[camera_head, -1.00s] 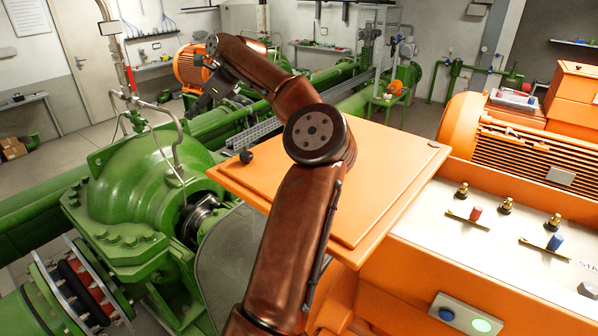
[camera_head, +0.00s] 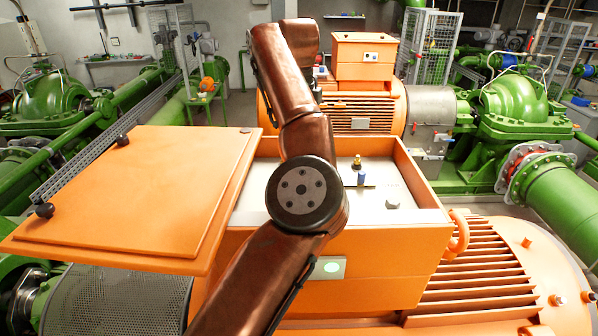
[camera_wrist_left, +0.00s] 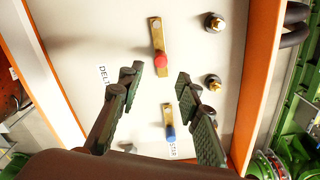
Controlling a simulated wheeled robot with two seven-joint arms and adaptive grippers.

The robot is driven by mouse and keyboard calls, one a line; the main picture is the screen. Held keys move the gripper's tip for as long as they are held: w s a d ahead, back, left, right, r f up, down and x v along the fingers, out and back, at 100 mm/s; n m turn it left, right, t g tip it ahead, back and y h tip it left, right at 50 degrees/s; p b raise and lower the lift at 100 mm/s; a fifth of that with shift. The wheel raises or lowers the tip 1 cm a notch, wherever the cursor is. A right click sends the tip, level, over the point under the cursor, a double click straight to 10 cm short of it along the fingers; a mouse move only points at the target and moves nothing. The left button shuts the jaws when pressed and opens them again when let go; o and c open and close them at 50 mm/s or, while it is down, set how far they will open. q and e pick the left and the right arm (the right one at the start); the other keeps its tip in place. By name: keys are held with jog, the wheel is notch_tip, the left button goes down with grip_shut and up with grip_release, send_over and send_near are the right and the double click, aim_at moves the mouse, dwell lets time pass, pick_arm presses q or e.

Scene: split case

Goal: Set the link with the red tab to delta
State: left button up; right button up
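In the left wrist view the link with the red tab (camera_wrist_left: 160,60) is a brass bar on the pale plate, with the tab at its lower end. The link with the blue tab (camera_wrist_left: 170,133) lies below it, near the printed word STAR (camera_wrist_left: 173,153). The word DELTA (camera_wrist_left: 103,76) is printed to the left. My left gripper (camera_wrist_left: 159,75) is open and empty; its fingertips appear on either side of the red tab, and whether they touch it is unclear. In the head view my arm hides the red tab and this gripper. My right gripper is out of view.
The plate sits inside an open orange box (camera_head: 380,268) with raised walls; its lid (camera_head: 140,190) stands out to the left. Brass terminals (camera_wrist_left: 214,22) and a grey knob (camera_head: 392,202) stick up from the plate. The blue tab (camera_head: 361,179) shows right of my arm.

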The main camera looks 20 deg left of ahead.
pick_arm(q)
notch_tip(320, 180, down, 6)
jog(key=shift+w+f, duration=0.1)
jog(key=shift+w, duration=0.05)
jog(key=shift+a+f, duration=0.15)
jog(key=shift+f, duration=0.25)
grip_shut()
